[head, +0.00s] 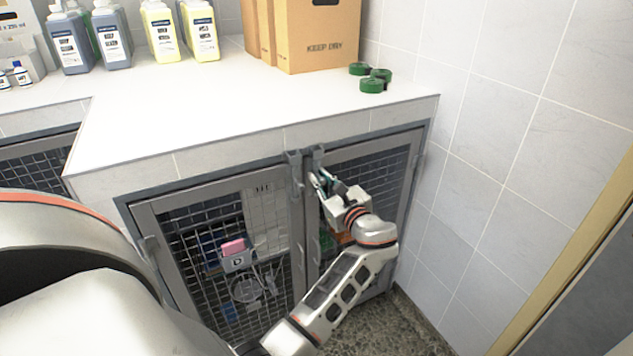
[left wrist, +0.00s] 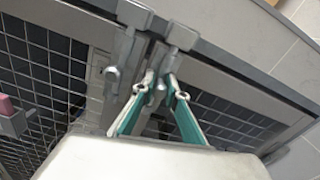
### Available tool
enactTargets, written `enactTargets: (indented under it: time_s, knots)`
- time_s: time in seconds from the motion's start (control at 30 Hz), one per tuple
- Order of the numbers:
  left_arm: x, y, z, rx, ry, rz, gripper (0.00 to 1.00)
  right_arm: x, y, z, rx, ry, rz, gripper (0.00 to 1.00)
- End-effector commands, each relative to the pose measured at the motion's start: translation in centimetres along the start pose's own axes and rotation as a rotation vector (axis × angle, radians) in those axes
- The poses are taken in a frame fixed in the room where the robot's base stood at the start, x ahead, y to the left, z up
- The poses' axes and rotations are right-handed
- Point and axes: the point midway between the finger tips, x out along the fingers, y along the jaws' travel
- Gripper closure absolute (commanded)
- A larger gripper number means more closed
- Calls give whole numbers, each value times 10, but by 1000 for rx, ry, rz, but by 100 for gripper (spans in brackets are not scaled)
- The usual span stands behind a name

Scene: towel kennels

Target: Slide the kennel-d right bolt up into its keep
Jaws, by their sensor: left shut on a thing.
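The kennel has two mesh doors, a left door (head: 152,232) and a right door (head: 411,170), meeting under the white counter. Two grey keeps sit side by side on the top frame, the left keep (left wrist: 134,14) and the right keep (left wrist: 182,36). The left bolt (left wrist: 113,76) hangs below the left keep. My left gripper (head: 317,181) is at the top of the right door, below the right keep. In the left wrist view its teal-lined fingers (left wrist: 160,86) are closed on the right bolt (left wrist: 158,64). The fingers partly hide the bolt, so its exact height is unclear.
A small tag holder marked D with a pink item (head: 234,248) hangs on the left door. Bottles (head: 162,32), cardboard boxes (head: 318,40) and green rolls (head: 372,80) stand on the counter (head: 190,112). A tiled wall (head: 480,130) closes off the right side.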

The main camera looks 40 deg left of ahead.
Motion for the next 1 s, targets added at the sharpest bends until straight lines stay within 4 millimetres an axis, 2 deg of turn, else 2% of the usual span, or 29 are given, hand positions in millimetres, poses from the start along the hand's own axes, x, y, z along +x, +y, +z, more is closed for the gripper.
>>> enactTargets:
  time_s: [0.03,0.2,0.23,0.3,0.67,0.77,1.0]
  knots:
    - [1,-2,7,-6,-11,-1,100,-2,-4,6,6,-12,-3,100]
    - [1,-2,6,-5,-12,-1,100,-3,-8,11,16,-20,-7,100]
    - [1,-2,6,-6,-12,-1,82,-3,-8,10,16,-19,-7,100]
    - [1,-2,6,-5,-11,-1,69,-2,-8,7,16,-14,-6,100]
    - [-2,-1,2,-2,-6,-1,69,0,-2,-3,3,7,-5,100]
    - [-12,-1,1,-3,-4,-2,69,0,-3,-2,4,4,-5,100]
    - [-50,-1,2,-3,-5,-1,69,-1,-4,0,6,1,-5,100]
